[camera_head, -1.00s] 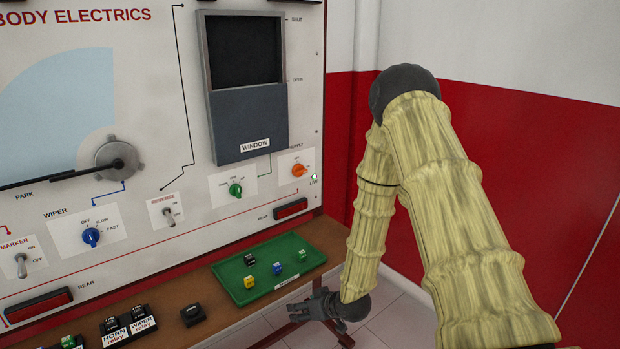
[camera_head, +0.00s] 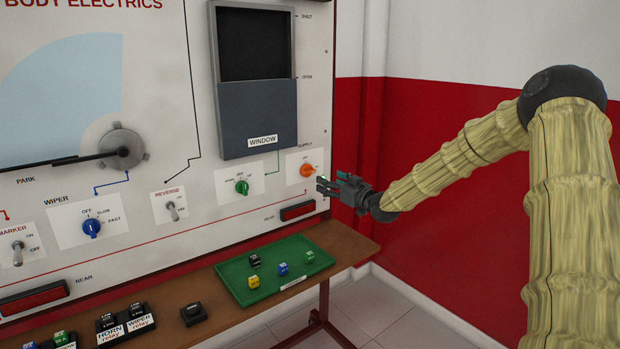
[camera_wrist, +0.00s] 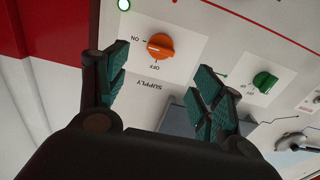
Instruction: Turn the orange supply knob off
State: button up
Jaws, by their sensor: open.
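The orange supply knob (camera_head: 307,170) sits on a white plate at the right end of the upright panel. In the wrist view the orange knob (camera_wrist: 160,46) shows between and beyond my fingers, with ON and OFF printed beside it. Its pointer setting is hard to make out.
A green knob (camera_head: 242,187) sits left of the supply plate, under the window unit (camera_head: 258,115). A red rear lamp (camera_head: 297,211) is below. A green tray (camera_head: 232,276) with small coloured blocks lies on the brown shelf (camera_head: 352,246).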

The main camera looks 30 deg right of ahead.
aim_at(311, 173)
jog(key=shift+w+a, duration=0.15)
jog(key=shift+w, duration=1.55)
jog(key=shift+w+a, duration=0.15)
jog(key=shift+w, duration=1.5)
jog(key=shift+w+a, duration=0.15)
jog(key=shift+w, duration=1.55)
jog(key=c, duration=1)
